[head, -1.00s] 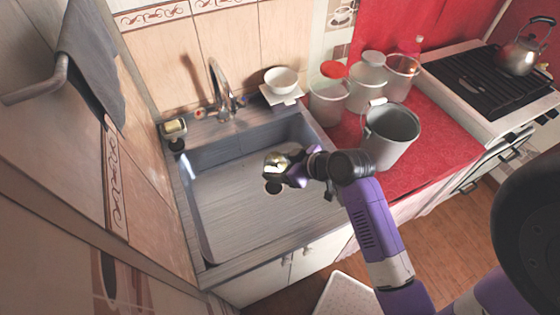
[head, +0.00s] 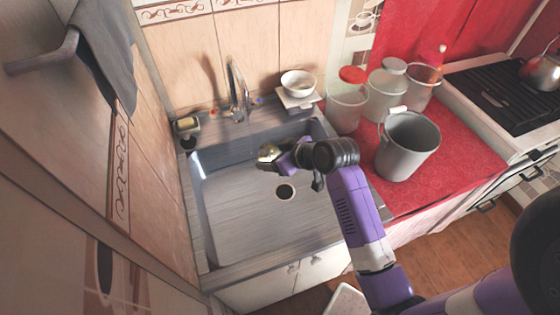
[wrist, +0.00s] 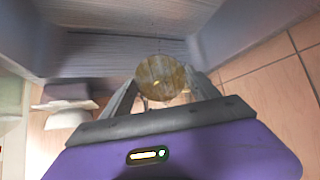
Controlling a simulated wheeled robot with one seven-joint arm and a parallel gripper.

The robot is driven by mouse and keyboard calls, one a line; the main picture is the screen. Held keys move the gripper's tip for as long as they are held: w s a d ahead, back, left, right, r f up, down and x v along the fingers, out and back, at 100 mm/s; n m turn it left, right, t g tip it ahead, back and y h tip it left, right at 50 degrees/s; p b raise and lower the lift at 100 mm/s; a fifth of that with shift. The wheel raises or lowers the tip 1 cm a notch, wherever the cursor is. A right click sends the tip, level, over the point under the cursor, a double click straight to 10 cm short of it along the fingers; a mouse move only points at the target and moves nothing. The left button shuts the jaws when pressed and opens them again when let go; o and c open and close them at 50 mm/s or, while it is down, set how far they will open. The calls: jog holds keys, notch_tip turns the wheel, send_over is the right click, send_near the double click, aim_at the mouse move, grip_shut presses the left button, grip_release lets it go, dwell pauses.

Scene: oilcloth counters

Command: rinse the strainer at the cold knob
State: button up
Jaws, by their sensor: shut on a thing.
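My gripper (head: 276,157) is shut on the strainer (head: 267,152), a small round gold-coloured piece. It holds the strainer above the sink basin (head: 235,215), behind the drain hole and in front of the tap. In the wrist view the strainer (wrist: 160,78) sits between the two grey fingers. The chrome tap (head: 236,88) stands at the back rim with a red-marked knob (head: 214,111) on its left and a blue-marked cold knob (head: 258,101) on its right. Whether water runs cannot be made out.
A sponge holder (head: 187,126) stands at the sink's back left corner. A white bowl (head: 298,82) sits at the back right. A grey bucket (head: 408,147) and several canisters stand on the red counter (head: 455,140). The front of the basin is clear.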

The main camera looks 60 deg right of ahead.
jog(key=w+f+b, duration=0.1)
jog(key=w, duration=0.5)
jog(key=shift+d+f, duration=0.15)
jog(key=shift+d, duration=0.25)
jog(key=shift+d, duration=0.2)
dwell(0.4)
jog(key=shift+d, duration=0.45)
jog(key=shift+a, duration=0.1)
jog(key=shift+w+a, duration=0.1)
jog(key=shift+a, duration=0.45)
jog(key=shift+d, duration=0.2)
jog(key=shift+d, duration=0.45)
jog(key=s+a+p, duration=0.1)
jog(key=s+p, duration=0.1)
jog(key=s, duration=0.6)
jog(key=shift+p, duration=0.35)
